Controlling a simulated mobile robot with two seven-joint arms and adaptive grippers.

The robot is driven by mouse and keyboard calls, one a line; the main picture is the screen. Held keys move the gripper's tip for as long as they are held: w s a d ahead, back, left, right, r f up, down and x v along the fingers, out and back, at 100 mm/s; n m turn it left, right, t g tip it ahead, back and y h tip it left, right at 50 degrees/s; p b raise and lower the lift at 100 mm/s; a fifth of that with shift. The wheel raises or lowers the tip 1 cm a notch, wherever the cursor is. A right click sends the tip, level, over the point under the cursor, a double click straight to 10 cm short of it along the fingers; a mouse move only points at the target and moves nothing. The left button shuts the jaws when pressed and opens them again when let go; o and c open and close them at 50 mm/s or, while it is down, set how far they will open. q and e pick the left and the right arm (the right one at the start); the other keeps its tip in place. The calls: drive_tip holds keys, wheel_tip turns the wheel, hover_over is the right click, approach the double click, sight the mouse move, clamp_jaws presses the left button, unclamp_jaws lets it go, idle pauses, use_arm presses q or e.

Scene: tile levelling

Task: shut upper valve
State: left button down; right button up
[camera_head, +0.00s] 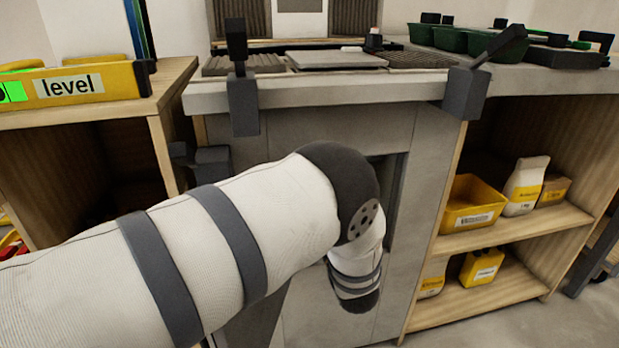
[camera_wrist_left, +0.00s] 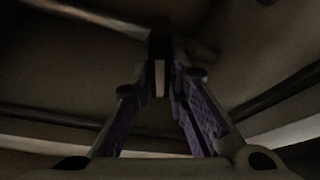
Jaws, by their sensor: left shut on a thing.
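My left arm enters the head view from the left and bends into the dark opening under the counter (camera_head: 310,95); its gripper is hidden there. In the left wrist view my left gripper (camera_wrist_left: 161,66) has its two purple-padded fingers drawn together at the tips, shut on a small dark piece (camera_wrist_left: 160,45). This piece may be the valve's handle, but the dim picture does not show its whole shape or how far it is turned. No valve is visible in the head view. My right gripper is in neither view.
Dark clamps hold the counter edge at left (camera_head: 243,105) and right (camera_head: 465,93). A yellow level (camera_head: 80,87) lies on the left shelf unit. A yellow bin (camera_head: 468,205) stands on the right shelf. Dark pipes (camera_wrist_left: 272,96) cross the dim cabinet interior.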

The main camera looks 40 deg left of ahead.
use_arm(q)
drive_tip(key=shift+s+a+m+t+h+p, duration=0.1)
drive_tip(key=shift+m+t+h+p, duration=0.55)
drive_tip(key=shift+m, duration=0.85)
drive_tip(key=shift+m+t+h+p, duration=0.2)
drive_tip(key=shift+m+t, duration=0.75)
drive_tip(key=shift+m, duration=0.55)
drive_tip(key=c, duration=1.6)
unclamp_jaws()
drive_tip(key=shift+o, duration=0.2)
drive_tip(key=v, duration=1.2)
